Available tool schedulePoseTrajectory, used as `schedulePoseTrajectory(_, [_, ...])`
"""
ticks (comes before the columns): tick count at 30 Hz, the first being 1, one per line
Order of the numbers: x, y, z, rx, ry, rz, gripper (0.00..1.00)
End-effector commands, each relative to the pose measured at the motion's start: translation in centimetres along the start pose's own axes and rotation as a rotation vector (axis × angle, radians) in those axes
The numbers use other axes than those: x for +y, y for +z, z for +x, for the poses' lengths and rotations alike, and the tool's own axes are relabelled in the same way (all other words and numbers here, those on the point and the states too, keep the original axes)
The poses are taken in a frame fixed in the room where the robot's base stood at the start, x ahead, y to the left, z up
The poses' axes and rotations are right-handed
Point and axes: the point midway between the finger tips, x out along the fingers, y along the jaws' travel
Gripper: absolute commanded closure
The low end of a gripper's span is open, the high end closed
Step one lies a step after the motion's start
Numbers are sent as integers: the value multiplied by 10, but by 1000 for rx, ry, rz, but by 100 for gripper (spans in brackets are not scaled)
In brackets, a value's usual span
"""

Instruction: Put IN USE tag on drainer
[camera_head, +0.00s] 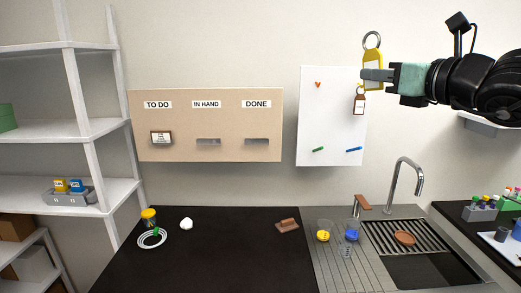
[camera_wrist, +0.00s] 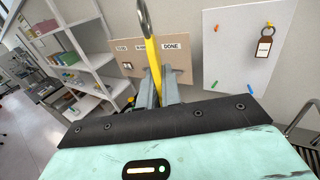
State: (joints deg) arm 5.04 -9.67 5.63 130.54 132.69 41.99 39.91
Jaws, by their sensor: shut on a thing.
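My gripper (camera_head: 372,75) is at the upper right in the head view, in front of the whiteboard's top right corner. It is shut on a yellow tag (camera_head: 373,55) with a metal ring at its top. In the wrist view the tag (camera_wrist: 152,60) is seen edge-on between the fingers; its lettering cannot be read. The grooved metal drainer (camera_head: 326,268) lies left of the sink, well below my gripper. A yellow-capped item (camera_head: 323,236) and a blue-capped item (camera_head: 351,232) are on it.
A red-brown tag (camera_head: 359,101) hangs on the whiteboard (camera_head: 325,135). A tall tap (camera_head: 418,175) rises behind the sink, which has a slatted rack (camera_head: 385,240). The board with TO DO, IN HAND and DONE (camera_head: 205,125) hangs left. Much of the black counter (camera_head: 225,260) is clear.

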Motion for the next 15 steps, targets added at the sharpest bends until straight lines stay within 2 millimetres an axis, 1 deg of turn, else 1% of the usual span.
schedulePoseTrajectory(8, [-10,-29,9,3,7,3,100])
schedulePoseTrajectory(11, [-15,-42,13,3,12,3,100])
schedulePoseTrajectory(15, [-23,-67,20,5,19,4,100])
